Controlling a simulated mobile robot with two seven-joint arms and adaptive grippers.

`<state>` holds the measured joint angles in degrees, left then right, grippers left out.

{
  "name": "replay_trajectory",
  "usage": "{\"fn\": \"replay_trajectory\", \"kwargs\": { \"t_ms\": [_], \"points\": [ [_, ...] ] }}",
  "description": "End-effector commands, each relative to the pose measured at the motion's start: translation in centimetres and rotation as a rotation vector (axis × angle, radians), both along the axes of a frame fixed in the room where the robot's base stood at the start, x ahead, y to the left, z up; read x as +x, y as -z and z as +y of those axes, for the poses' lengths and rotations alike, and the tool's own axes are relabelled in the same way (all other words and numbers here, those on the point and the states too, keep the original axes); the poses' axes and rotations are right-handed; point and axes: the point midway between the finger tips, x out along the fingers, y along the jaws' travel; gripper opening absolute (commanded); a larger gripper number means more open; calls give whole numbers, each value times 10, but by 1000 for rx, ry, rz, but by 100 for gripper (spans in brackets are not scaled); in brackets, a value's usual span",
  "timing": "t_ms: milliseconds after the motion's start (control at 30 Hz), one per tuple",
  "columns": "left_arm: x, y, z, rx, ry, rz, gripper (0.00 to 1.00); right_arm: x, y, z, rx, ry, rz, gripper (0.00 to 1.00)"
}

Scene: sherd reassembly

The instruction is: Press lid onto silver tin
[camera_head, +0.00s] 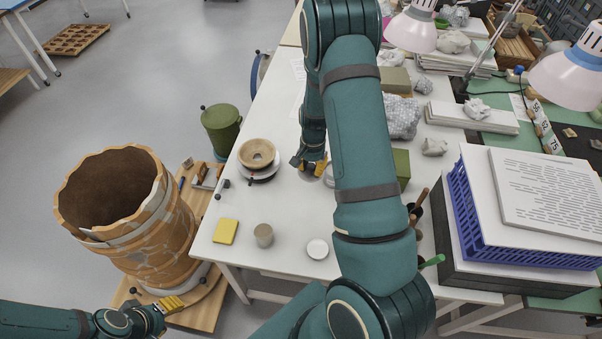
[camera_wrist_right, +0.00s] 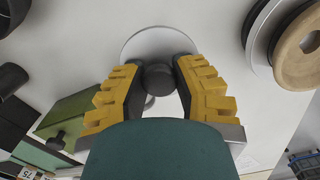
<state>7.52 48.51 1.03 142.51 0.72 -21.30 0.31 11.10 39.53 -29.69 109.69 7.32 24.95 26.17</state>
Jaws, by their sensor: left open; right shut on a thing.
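My right gripper (camera_head: 316,168) reaches down over the white table. In the right wrist view its yellow-padded fingers (camera_wrist_right: 158,85) are shut on a dark round knob (camera_wrist_right: 158,77). A pale round disc (camera_wrist_right: 150,35), seemingly the lid, shows behind the knob; whether it touches anything below is hidden. In the head view the arm and fingers cover most of it. A small grey cylinder (camera_head: 263,235), possibly the silver tin, stands upright near the front edge, apart from the gripper. My left gripper (camera_head: 172,305) is open and empty, low at the left beside the large vessel.
A wooden ring on a turntable (camera_head: 257,154) stands left of my right gripper. A yellow pad (camera_head: 225,231) and a white round dish (camera_head: 317,249) lie near the front edge. A large reassembled vessel (camera_head: 130,220) stands at left. Papers and a blue crate (camera_head: 490,220) fill the right.

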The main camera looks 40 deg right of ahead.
Motion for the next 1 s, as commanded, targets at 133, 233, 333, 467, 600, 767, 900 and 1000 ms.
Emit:
{"fn": "replay_trajectory", "kwargs": {
  "t_ms": [133, 233, 333, 467, 600, 767, 900, 1000],
  "points": [
    [1, -12, 1, -1, -2, -4, 47, -5, -12, -35, 3, 7, -3, 0],
    [2, -17, 1, 0, -3, -5, 47, -9, -17, -56, -1, 8, -2, 0],
    [2, -21, 1, -1, -4, -6, 47, -13, -22, -73, -6, 9, -3, 0],
    [3, -24, 1, -1, -4, -7, 47, -17, -27, -88, -14, 12, -4, 0],
    [3, -25, 1, -1, -5, -8, 47, -19, -28, -95, -19, 12, -2, 0],
    [3, -21, 1, -1, -5, -8, 47, -19, -23, -95, -19, 11, -2, 0],
    [3, -15, 1, 0, -5, -7, 47, -19, -15, -95, -18, 11, -2, 0],
    [3, -10, 1, 1, -6, -6, 47, -19, -7, -95, -18, 11, -2, 0]
  ]
}}
